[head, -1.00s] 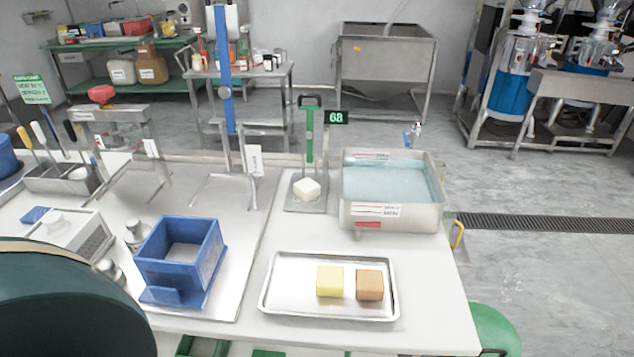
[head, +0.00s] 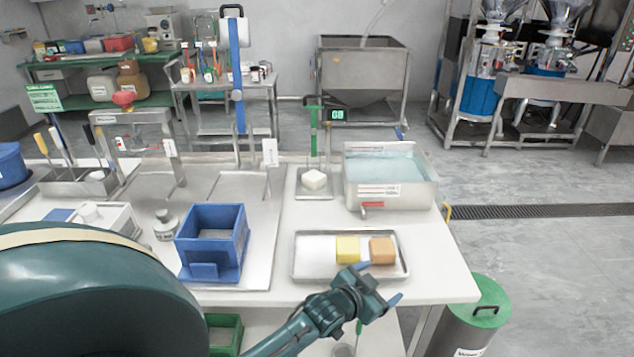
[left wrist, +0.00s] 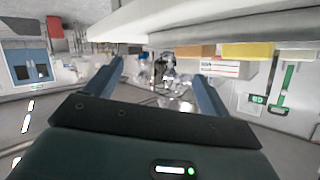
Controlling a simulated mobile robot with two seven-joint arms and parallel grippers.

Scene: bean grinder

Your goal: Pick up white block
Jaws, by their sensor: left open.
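The white block (head: 314,180) sits on the small metal plate of a stand with a green post (head: 313,132), left of the water basin, in the head view. My left gripper (head: 379,284) is open and empty at the front edge of the table, just in front of the tray. It is well nearer to me than the white block and apart from it. In the left wrist view its two fingers (left wrist: 155,88) stand wide apart with nothing between them. I cannot make out the white block for sure there. My right gripper is not seen.
A metal tray (head: 300,275) holds a yellow block (head: 347,249) and an orange block (head: 382,250). A blue open box (head: 212,242) stands to its left. A lidded bin (head: 476,318) is beside the table.

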